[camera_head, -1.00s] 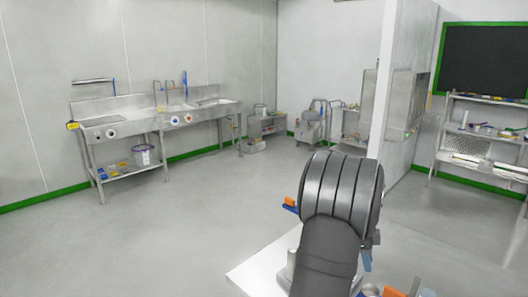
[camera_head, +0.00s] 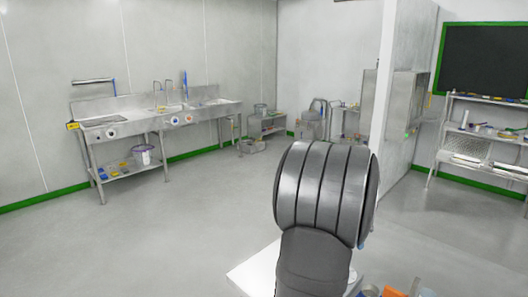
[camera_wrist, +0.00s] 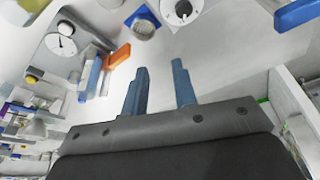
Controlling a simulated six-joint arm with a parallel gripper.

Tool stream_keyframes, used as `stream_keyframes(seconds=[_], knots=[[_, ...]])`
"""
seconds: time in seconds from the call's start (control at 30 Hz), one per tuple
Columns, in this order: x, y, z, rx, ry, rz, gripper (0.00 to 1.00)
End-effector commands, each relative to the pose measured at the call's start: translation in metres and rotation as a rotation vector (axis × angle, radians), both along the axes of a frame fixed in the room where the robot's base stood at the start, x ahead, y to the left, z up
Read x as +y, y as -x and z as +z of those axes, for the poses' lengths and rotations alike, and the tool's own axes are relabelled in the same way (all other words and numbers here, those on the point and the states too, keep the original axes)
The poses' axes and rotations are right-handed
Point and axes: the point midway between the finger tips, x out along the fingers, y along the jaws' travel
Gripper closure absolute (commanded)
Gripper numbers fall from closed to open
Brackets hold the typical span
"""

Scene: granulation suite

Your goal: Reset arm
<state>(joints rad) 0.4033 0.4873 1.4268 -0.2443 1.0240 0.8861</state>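My gripper (camera_wrist: 161,85) shows in the wrist view with its two blue-grey fingers apart and nothing between them. It is open and empty. In the head view my dark ribbed arm rises over the white table (camera_head: 250,267) at the bottom centre. It hides my gripper there and much of the tabletop.
The wrist view shows a dial scale (camera_wrist: 61,45), an orange piece (camera_wrist: 118,55), a blue-rimmed item (camera_wrist: 143,22) and a blue block (camera_wrist: 297,13). A steel sink bench (camera_head: 130,125) stands at the left wall and a shelf rack (camera_head: 480,150) at the right. Open floor (camera_head: 170,235) lies left.

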Motion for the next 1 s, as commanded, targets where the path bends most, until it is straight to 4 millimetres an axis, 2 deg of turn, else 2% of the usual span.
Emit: stream_keyframes(seconds=[0.3, 0.57, 0.7, 1.0], knots=[[0.012, -0.003, 0.020, -0.001, 0.001, 0.226, 0.74], [0.020, -0.004, 0.030, 0.000, 0.002, 0.358, 0.74], [0.019, -0.004, 0.019, 0.002, 0.000, 0.357, 0.74], [0.019, -0.004, 0.017, 0.001, 0.001, 0.354, 0.74]])
